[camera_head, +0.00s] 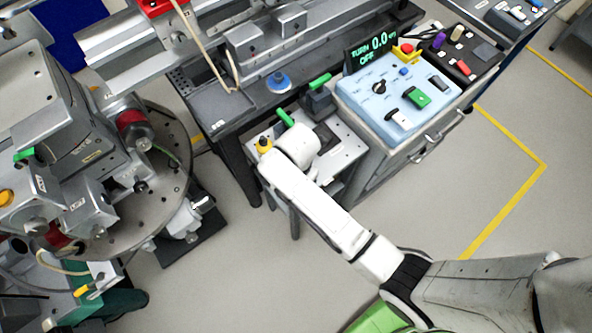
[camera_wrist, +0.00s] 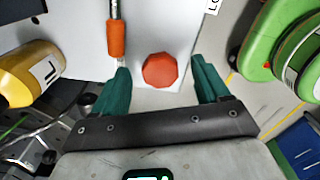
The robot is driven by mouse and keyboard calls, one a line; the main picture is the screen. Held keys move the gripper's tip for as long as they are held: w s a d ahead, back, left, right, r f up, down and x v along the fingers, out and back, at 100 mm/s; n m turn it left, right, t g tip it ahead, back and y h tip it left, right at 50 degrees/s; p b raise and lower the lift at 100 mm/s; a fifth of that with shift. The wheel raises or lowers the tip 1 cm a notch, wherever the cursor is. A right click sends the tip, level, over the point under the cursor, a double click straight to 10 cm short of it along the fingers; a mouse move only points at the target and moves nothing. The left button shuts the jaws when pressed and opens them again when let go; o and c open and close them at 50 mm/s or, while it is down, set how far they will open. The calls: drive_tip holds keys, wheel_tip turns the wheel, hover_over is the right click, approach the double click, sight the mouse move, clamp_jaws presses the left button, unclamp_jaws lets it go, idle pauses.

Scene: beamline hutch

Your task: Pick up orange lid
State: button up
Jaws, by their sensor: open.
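The orange lid (camera_wrist: 160,70) shows in the wrist view as a flat, many-sided orange piece on a pale surface. My gripper (camera_wrist: 161,67) is open, with one dark green finger on each side of the lid in the picture. Clear gaps show between the lid and both fingers, and nothing is held. I cannot tell how far the fingertips are above the surface. In the head view, my white arm reaches over a small side table (camera_head: 347,150), and its end hides the lid and my fingers.
An orange-handled tool (camera_wrist: 116,40) lies close to the left finger. A yellow cylinder (camera_wrist: 30,73) is at left and green round parts (camera_wrist: 285,40) at right. A light blue control box (camera_head: 385,105) stands beside the side table. Open floor (camera_head: 440,190) lies to the right.

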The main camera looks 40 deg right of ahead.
drive_tip(key=shift+f, duration=0.35)
drive_tip(key=c, duration=1.1)
drive_tip(key=shift+r, duration=0.15)
drive_tip(key=shift+r, duration=0.25)
wheel_tip(320, 180, up, 2)
drive_tip(key=shift+w+r, duration=0.1)
drive_tip(key=s+a+r, duration=0.1)
drive_tip(key=s+r, duration=0.2)
drive_tip(key=s, duration=0.1)
drive_tip(key=s+a+r, duration=0.2)
drive_tip(key=s+r, duration=0.1)
drive_tip(key=s, duration=0.1)
drive_tip(key=s+a+r, duration=0.2)
drive_tip(key=s+r, duration=0.2)
drive_tip(key=s, duration=0.1)
drive_tip(key=shift+a+b, duration=0.2)
drive_tip(key=shift+b, duration=0.15)
